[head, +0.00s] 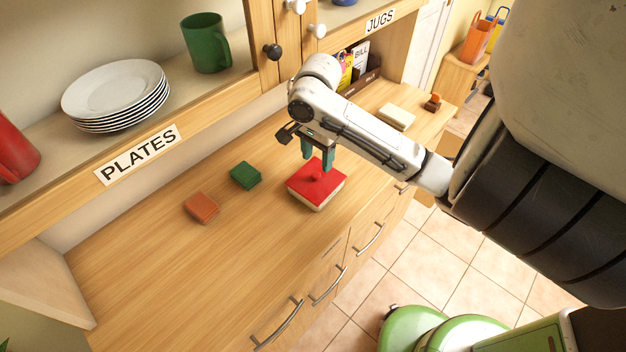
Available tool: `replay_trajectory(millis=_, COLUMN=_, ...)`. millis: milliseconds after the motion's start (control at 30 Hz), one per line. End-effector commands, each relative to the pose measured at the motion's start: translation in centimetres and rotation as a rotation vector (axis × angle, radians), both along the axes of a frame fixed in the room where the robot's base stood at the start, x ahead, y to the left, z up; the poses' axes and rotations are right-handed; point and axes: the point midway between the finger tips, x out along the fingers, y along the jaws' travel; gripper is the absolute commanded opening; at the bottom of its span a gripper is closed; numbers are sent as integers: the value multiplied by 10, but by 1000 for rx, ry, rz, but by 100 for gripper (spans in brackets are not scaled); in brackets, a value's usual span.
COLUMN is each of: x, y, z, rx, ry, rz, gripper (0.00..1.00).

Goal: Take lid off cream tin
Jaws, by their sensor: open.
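The cream tin (310,201) sits on the wooden counter, with its red lid (306,183) on top. The lid has a round red knob (317,176) at its middle. My gripper (318,163) is open, with its green fingers pointing down. The fingers appear just above or beside the knob; I cannot tell whether they touch it. Part of the lid's back edge is hidden behind the fingers.
A green block (245,175) and an orange block (202,207) lie left of the tin. A pale block (397,117) lies farther right along the counter (150,265). A shelf with stacked plates (117,92) and a green mug (205,43) overhangs the back.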

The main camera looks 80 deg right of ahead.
Motion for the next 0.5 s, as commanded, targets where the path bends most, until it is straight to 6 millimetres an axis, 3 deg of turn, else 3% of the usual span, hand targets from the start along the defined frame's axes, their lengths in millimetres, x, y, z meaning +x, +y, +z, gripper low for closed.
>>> replay_trajectory(millis=233, x=1, y=4, z=-33, rx=3, ry=-1, rz=0, gripper=54)
replay_trajectory(millis=500, x=1, y=3, z=-54, rx=0, ry=-1, rz=2, gripper=54)
